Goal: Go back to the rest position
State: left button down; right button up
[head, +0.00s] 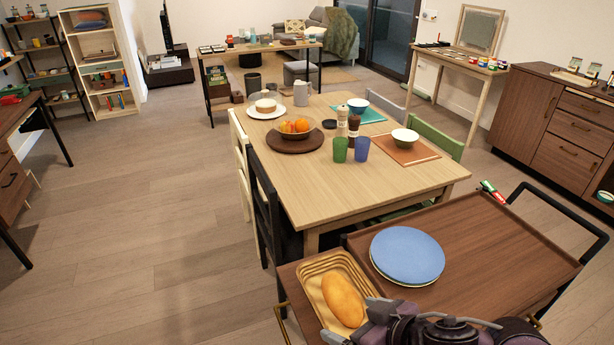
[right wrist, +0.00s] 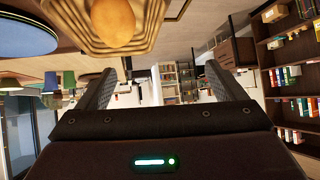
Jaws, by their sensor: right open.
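My right gripper (head: 350,333) is at the bottom edge of the head view, over the near end of the cart and close to the bread basket. Its purple-grey wrist hides part of the cart top. In the right wrist view the two fingers stand wide apart with nothing between them (right wrist: 160,72), so it is open and empty. My left gripper and arm do not show in either view.
A serving cart (head: 490,250) holds stacked blue plates (head: 407,255) and a wooden basket (head: 313,268) with a bread loaf (head: 343,299). A laid dining table (head: 350,185) stands beyond. Open floor (head: 160,220) lies to the left.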

jog(key=s+d+f+m+g+h, duration=0.4)
jog(key=s+d+f+m+h, duration=0.15)
jog(key=s+d+f, duration=0.45)
notch_tip(320, 180, down, 30)
jog(key=s+d+g, duration=0.1)
jog(key=s+g, duration=0.1)
jog(key=s+d+f+h, duration=0.1)
jog(key=s+d+f, duration=0.2)
jog(key=s+f, duration=1.2)
jog(key=s+n, duration=0.1)
jog(key=s, duration=0.2)
jog(key=shift+d+f+g, duration=0.15)
jog(key=shift+f+g, duration=0.15)
jog(key=shift+g, duration=0.1)
jog(key=shift+s, duration=0.1)
